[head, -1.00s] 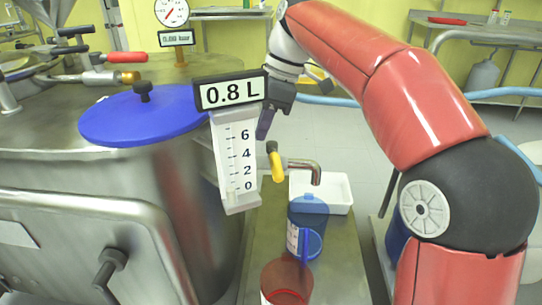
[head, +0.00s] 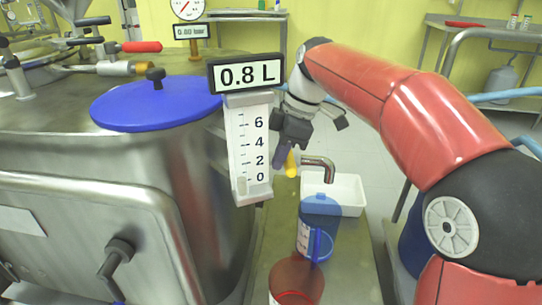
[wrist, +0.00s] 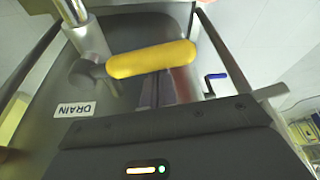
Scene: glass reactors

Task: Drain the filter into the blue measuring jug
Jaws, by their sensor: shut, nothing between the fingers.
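The filter (head: 200,215) is a large steel vessel at the left of the head view, with a display (head: 247,75) reading 0.8 L above its level gauge (head: 246,140). Its drain has a yellow valve handle (head: 291,168) and a bent steel spout (head: 325,165). The handle also lies across the wrist view (wrist: 150,60), near a DRAIN label (wrist: 75,109). Contact cannot be told.
A reddish-brown jug (head: 296,278) stands in front of the blue one. A white tray (head: 348,194) lies behind it on the narrow bench (head: 345,262). A blue lid (head: 157,105) and a pressure gauge reading 0.00 bar (head: 188,10) are on the vessel.

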